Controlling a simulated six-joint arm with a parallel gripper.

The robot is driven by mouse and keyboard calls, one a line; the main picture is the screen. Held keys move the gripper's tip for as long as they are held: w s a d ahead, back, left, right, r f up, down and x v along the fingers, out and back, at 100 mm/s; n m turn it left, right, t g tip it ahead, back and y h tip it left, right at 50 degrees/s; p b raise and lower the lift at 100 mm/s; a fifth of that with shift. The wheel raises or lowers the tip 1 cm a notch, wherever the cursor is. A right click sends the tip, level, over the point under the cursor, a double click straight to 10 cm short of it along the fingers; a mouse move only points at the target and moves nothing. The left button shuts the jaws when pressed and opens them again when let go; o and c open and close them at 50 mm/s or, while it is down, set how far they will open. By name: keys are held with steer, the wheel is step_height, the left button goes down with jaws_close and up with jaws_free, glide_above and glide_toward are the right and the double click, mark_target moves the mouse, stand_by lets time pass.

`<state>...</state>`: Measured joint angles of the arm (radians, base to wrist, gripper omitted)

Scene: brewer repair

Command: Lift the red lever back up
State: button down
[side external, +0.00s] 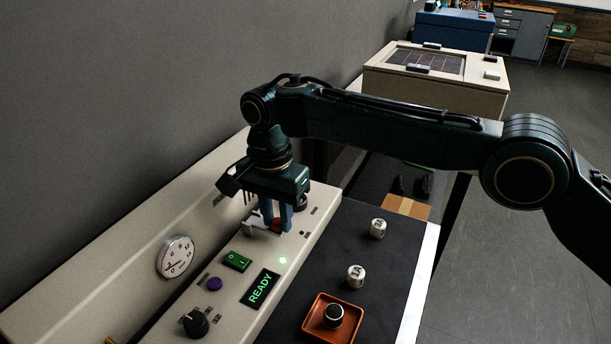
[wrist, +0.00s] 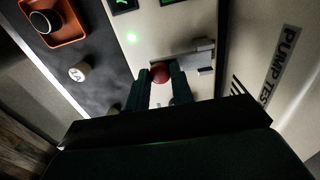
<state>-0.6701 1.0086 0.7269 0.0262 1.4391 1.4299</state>
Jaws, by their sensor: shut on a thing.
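The red lever's round knob (wrist: 160,73) shows between my gripper's fingertips in the wrist view. In the side view the red knob (side external: 277,224) is partly hidden by the fingers. My gripper (side external: 277,218) points down at the panel and is shut on the red lever; the fingertips also show in the wrist view (wrist: 163,82). A light grey bracket (side external: 258,228) stands beside the lever on the beige panel (side external: 318,222). The lever's shaft is hidden, so I cannot tell its exact angle.
A green READY display (side external: 261,289), a green switch (side external: 237,261), a purple button (side external: 214,284) and a black dial (side external: 195,322) sit on the panel. A gauge (side external: 176,257) is on the wall side. Two white canisters (side external: 356,274) and an orange tray (side external: 314,337) rest on the dark mat.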

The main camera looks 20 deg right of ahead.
mark_target(276, 220)
steer(key=c, duration=1.2)
jaws_free()
steer(key=shift+r, duration=0.15)
steer(key=shift+w+a+r, duration=0.1)
steer(key=shift+r, duration=3.5)
steer(key=shift+c, duration=0.2)
